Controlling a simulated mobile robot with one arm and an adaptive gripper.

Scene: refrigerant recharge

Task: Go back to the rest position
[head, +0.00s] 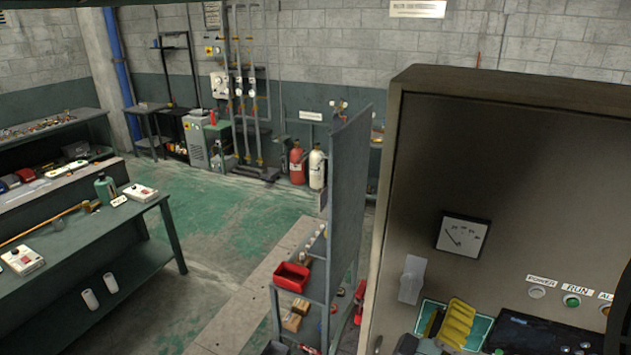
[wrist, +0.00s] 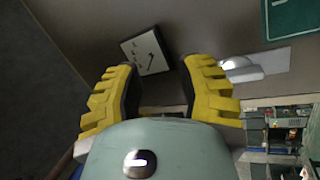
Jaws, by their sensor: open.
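My gripper (head: 456,325) is at the lower right of the head view, in front of the grey cabinet (head: 420,170). Its yellow ribbed fingers stand apart in the wrist view (wrist: 158,88), with nothing held between them. The cabinet front carries a square dial gauge (head: 462,234), which also shows just beyond the fingertips in the wrist view (wrist: 146,51). A pale handle (head: 411,278) is on the cabinet's left side. My arm hides part of the lower cabinet front.
Labelled round buttons (head: 571,300) are at the cabinet's right. A grey shelf stand (head: 345,190) with a red bin (head: 291,277) stands left of it. A workbench (head: 100,235) is at far left. Green floor (head: 225,235) lies open between.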

